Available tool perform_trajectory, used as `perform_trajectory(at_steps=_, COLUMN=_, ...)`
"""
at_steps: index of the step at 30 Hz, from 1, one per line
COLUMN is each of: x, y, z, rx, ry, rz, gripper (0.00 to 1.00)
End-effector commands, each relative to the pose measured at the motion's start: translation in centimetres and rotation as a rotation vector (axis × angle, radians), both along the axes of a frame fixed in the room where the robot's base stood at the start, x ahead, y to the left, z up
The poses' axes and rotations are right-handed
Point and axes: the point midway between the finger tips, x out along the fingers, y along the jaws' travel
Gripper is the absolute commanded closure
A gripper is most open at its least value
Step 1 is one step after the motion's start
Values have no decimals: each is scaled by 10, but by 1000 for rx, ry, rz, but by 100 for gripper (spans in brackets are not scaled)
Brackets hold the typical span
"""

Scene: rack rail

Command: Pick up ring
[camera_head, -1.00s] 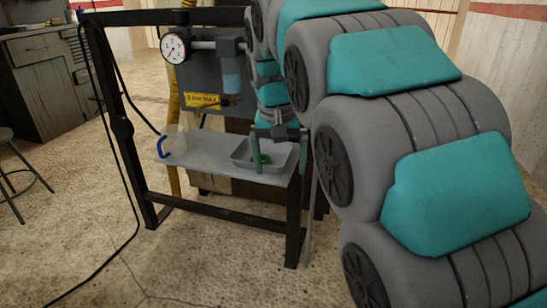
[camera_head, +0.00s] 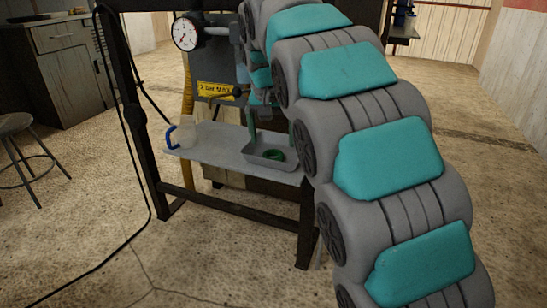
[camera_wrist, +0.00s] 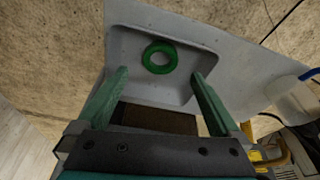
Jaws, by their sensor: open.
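A green ring (camera_head: 276,155) lies flat in a shallow grey tray (camera_head: 258,161) on the shelf of the rack. In the wrist view the ring (camera_wrist: 172,61) is whole and unobstructed, near the far side of the tray's floor. My gripper (camera_wrist: 159,76) is open, with its two green fingers apart and nothing between them. The ring lies just beyond the fingertips in that view, between their lines. In the head view my gripper (camera_head: 271,136) is above the back of the tray, partly hidden by my arm.
A clear jug with a blue handle (camera_head: 184,137) stands at the shelf's left end. The grey shelf (camera_head: 215,145) is bare between jug and tray. A pressure gauge (camera_head: 186,34), yellow label (camera_head: 216,91) and dark rack frame (camera_head: 143,150) surround it. A stool (camera_head: 17,125) is at left.

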Motion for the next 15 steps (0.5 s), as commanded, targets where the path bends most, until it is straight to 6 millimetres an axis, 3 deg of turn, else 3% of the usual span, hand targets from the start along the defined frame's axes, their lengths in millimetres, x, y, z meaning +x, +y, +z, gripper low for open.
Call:
perform_trajectory(at_steps=8, x=3, y=0, z=-38, rx=-1, ry=5, rz=-1, gripper=0)
perform_trajectory(at_steps=15, x=6, y=0, z=-43, rx=1, ry=-1, rz=0, gripper=0)
